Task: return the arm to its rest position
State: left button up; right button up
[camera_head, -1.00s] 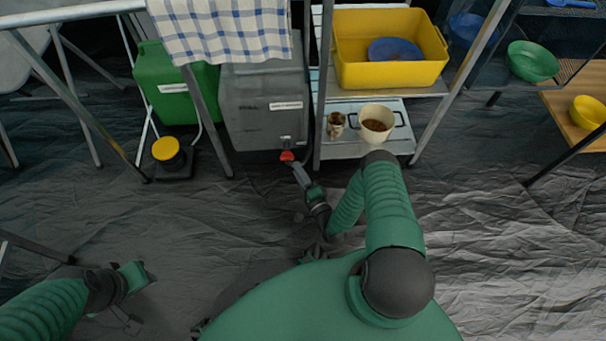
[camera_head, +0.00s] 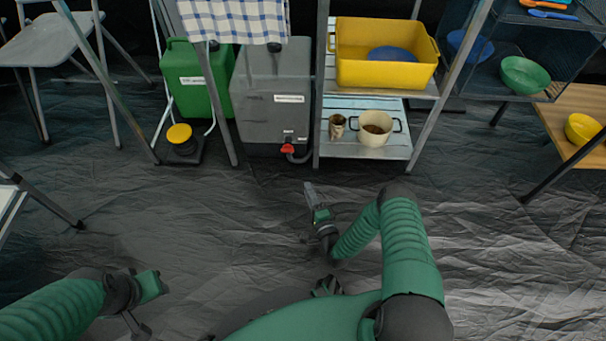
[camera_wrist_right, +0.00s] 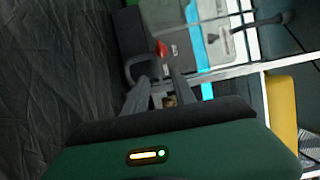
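My right arm reaches forward in the head view. Its gripper (camera_head: 309,188) is in the air over the dark ground sheet, in front of the grey water container (camera_head: 273,112) and apart from its red tap (camera_head: 287,149). In the right wrist view the two fingers of this gripper (camera_wrist_right: 160,82) stand apart with nothing held between them. The red tap (camera_wrist_right: 161,48) shows beyond the fingertips. My left gripper (camera_head: 148,300) is low at the left of the head view, over bare ground sheet. Its fingers are too unclear to tell open from shut.
A shelf (camera_head: 350,149) right of the container holds a cream pot (camera_head: 375,139), a small cup (camera_head: 337,127) and a yellow tub (camera_head: 386,72). A green container (camera_head: 196,95) stands left. Metal legs frame both sides. The ground sheet (camera_head: 230,210) between is clear.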

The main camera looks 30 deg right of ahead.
jog(key=w+a+r+n+g+y+p, duration=0.2)
jog(key=r+n+g+p, duration=0.3)
jog(key=r, duration=0.4)
jog(key=w+a+r+n+g+y+p, duration=0.2)
jog(key=w+a+r+n+p, duration=0.1)
jog(key=r+n, duration=0.45)
jog(key=s+a+r+n+g+h+p, duration=0.1)
jog(key=s+a+r+n+g+p, duration=0.15)
jog(key=s+r, duration=0.6)
jog(key=s+a+r+n+g+p, duration=0.1)
jog(key=s+r+n+g+p, duration=0.2)
jog(key=s+r, duration=0.6)
jog(key=s+a+r+n+g+h+p, duration=0.1)
jog(key=s+r+n+g+p, duration=0.15)
jog(key=s+r+p, duration=0.45)
jog(key=w+p+v, duration=0.3)
jog(key=p+v, duration=0.8)
jog(key=v, duration=0.1)
jog(key=w+r+p+v, duration=0.1)
jog(key=w+p+v, duration=0.2)
jog(key=p+v, duration=0.8)
jog(key=w+r+p+v, duration=0.1)
jog(key=w+p+v, duration=0.2)
jog(key=p+v, duration=0.8)
notch_tip(320, 180, up, 3)
jog(key=shift+s+d+r+m, duration=0.2)
jog(key=shift+s+d+m, duration=0.15)
jog(key=shift+s+m, duration=0.15)
